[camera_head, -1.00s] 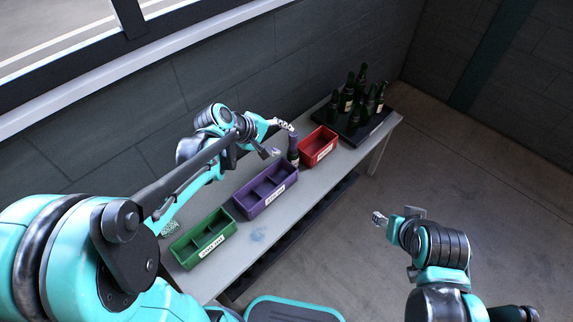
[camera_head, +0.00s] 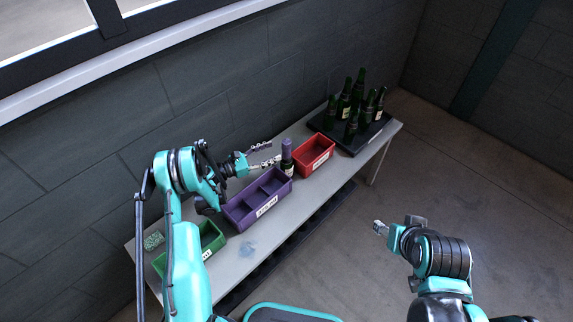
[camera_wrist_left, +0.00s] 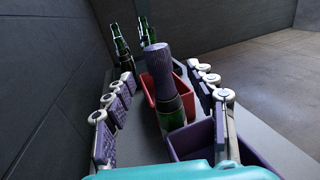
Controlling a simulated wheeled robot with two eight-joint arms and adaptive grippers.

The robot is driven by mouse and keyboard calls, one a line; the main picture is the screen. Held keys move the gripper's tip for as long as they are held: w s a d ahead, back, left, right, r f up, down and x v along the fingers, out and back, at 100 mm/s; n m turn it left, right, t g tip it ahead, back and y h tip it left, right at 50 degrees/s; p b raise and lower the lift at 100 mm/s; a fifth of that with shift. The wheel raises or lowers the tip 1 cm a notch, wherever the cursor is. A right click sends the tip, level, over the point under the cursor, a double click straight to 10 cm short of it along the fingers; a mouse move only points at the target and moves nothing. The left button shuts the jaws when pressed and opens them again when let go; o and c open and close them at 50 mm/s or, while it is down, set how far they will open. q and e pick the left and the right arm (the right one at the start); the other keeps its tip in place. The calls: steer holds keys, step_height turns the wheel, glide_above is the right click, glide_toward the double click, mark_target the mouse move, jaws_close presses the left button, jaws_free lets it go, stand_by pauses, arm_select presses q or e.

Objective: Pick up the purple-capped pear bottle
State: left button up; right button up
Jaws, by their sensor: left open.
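The purple-capped bottle (camera_head: 286,150) stands upright on the table between the purple bin and the red bin. In the left wrist view its ribbed purple cap (camera_wrist_left: 157,66) and dark green body face me. My left gripper (camera_head: 272,153) is open and empty, pointing at the bottle from the left. In the left wrist view its two fingers stand apart either side of the bottle, which appears beyond the palm. My right gripper (camera_head: 380,228) hangs over the floor, away from the table. It is too small to tell its opening.
A purple bin (camera_head: 243,222), a red bin (camera_head: 320,163) and a green bin (camera_head: 214,247) line the table (camera_head: 226,275). Several green bottles (camera_head: 352,105) stand on a dark tray (camera_head: 368,139) at the far end. A patterned green thing (camera_head: 153,241) lies near the green bin. A wall runs behind.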

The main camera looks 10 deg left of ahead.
mark_target(287, 145)
arm_select(q)
steer(key=shift+x, duration=1.05)
steer(key=b+x, duration=0.2)
steer(key=x, duration=0.2)
steer(key=shift+w+d+f+b, duration=0.1)
steer(key=shift+w+d+b, duration=0.1)
steer(key=shift+b, duration=0.15)
steer(key=shift+w+d, duration=0.2)
steer(key=shift+w, duration=0.1)
jaws_close()
